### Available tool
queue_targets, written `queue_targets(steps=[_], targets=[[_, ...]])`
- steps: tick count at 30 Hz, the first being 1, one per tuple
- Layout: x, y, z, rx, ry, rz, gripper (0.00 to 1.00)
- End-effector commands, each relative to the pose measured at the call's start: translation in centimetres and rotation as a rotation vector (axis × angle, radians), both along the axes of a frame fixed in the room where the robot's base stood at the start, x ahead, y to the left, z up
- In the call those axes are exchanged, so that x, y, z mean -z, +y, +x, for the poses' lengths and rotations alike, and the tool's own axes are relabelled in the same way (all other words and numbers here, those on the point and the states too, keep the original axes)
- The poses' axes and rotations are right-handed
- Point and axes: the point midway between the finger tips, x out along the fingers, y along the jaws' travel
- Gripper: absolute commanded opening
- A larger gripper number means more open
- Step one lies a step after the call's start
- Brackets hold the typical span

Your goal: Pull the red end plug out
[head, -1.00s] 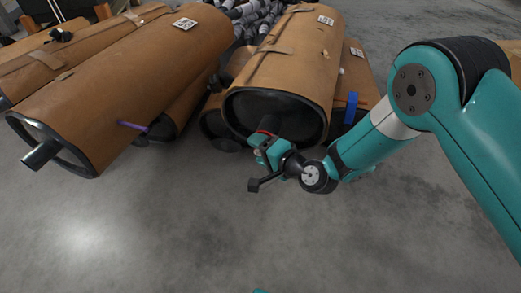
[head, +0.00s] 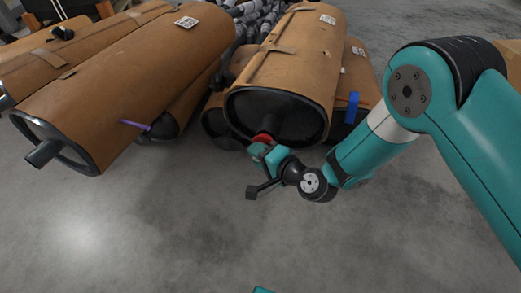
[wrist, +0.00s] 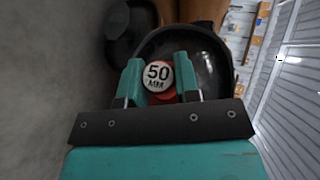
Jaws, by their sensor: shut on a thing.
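The red end plug (head: 262,137) sits at the dark end face of the top middle muffler (head: 290,72). In the wrist view the plug (wrist: 158,95) shows a round white face marked "50 MM" with a red rim below it. My gripper (wrist: 157,82) has one teal finger on each side of the plug and is shut on it. In the head view my gripper (head: 266,150) is at the muffler's near end and hides part of the plug. I cannot tell whether the plug is still seated in the pipe.
Other brown mufflers (head: 130,75) lie at the left, one with a bare pipe end (head: 43,153). A blue strap (head: 352,107) and a purple strap (head: 134,125) show beside them. The concrete floor (head: 150,230) in front is clear.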

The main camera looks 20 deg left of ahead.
Motion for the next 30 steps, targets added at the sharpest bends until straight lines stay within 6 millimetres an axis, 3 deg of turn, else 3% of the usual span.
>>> queue_targets(steps=[30], targets=[[-0.1, -0.3, -4.3, -0.001, 0.0, 0.0, 0.07]])
